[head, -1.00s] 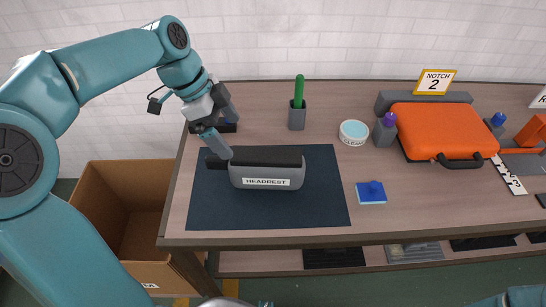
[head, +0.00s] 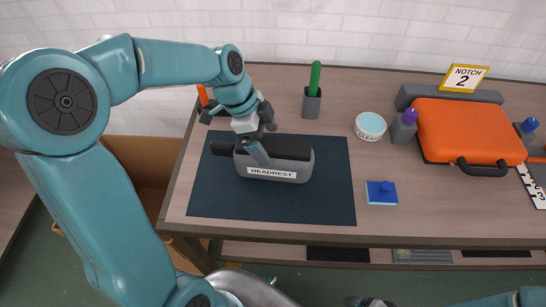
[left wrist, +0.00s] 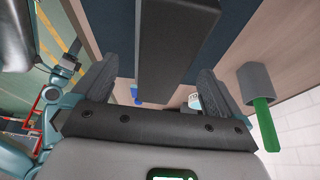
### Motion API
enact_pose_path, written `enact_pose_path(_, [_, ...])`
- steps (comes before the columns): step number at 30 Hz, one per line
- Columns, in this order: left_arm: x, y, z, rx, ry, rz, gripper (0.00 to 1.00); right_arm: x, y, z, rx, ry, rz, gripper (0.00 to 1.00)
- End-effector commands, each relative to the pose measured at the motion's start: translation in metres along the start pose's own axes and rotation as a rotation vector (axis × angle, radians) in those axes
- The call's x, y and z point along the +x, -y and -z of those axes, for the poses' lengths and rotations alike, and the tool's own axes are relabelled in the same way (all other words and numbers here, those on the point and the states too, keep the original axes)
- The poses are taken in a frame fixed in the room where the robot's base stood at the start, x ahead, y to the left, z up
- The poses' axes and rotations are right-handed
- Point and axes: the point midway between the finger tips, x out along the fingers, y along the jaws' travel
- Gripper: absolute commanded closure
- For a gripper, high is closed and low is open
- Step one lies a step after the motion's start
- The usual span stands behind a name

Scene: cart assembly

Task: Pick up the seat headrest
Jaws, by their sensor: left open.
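The seat headrest (head: 290,147) is a long black padded bar. It lies in a grey holder (head: 302,168) labelled HEADREST on a dark blue mat (head: 325,200). My left gripper (head: 262,140) is over the middle of the bar, with one finger in front of it and the other mostly hidden behind. In the left wrist view the black headrest (left wrist: 175,38) runs between the two spread fingers of my left gripper (left wrist: 160,80), with gaps on both sides. My right arm shows only at the bottom right edge of the head view; its gripper's jaws are not clear.
Behind the mat stands a grey cup (head: 311,105) with a green stick. The table front between mat and case is mostly clear.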

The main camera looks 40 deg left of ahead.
Motion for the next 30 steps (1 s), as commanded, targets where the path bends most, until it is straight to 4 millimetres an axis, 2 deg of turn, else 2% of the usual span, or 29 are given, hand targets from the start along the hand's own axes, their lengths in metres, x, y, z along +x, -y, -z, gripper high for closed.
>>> enact_pose_path(4, [0.012,0.001,0.001,0.000,0.000,-0.003,0.00,-0.001,0.001,0.000,0.000,0.000,0.000,0.11])
enact_pose_path(12, [0.052,0.005,0.002,-0.001,0.000,-0.002,0.00,-0.004,0.001,0.000,0.000,0.000,0.000,0.11])
enact_pose_path(20, [0.056,0.005,0.002,0.000,-0.001,0.001,0.00,-0.004,0.001,0.000,0.000,0.000,0.000,0.11])
enact_pose_path(21, [0.056,0.005,0.002,0.000,-0.001,0.001,0.06,-0.004,0.001,0.000,0.000,0.000,0.000,0.11])
enact_pose_path(23, [0.056,0.005,0.002,0.000,-0.001,0.001,0.26,-0.004,0.001,0.000,0.000,0.000,0.000,0.11])
enact_pose_path(24, [0.056,0.005,0.002,0.000,-0.001,0.001,0.39,-0.004,0.001,0.000,0.000,0.000,0.000,0.11])
enact_pose_path(27, [0.056,0.006,0.002,0.000,-0.001,0.003,0.66,-0.004,0.001,0.000,0.000,0.000,0.000,0.11])
enact_pose_path(30, [0.055,0.006,0.002,0.000,-0.001,0.003,0.66,-0.004,0.001,0.000,0.000,0.000,0.000,0.11])
